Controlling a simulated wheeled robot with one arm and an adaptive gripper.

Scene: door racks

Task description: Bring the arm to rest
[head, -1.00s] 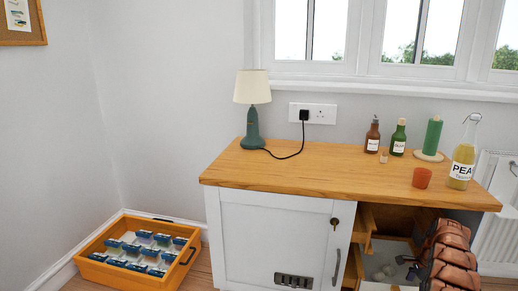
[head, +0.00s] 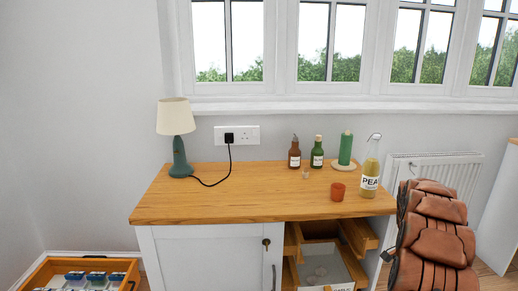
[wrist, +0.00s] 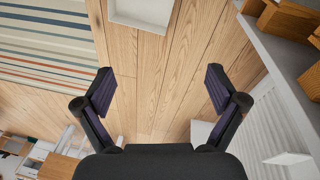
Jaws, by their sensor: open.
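My gripper (wrist: 159,92) shows in the wrist view with its two dark fingers spread wide apart and nothing between them. It hangs over the wooden floor (wrist: 150,75), clear of the furniture. My gripper does not show in the head view.
A wooden tray (head: 40,274) is at lower left. A radiator (head: 445,170) is behind.

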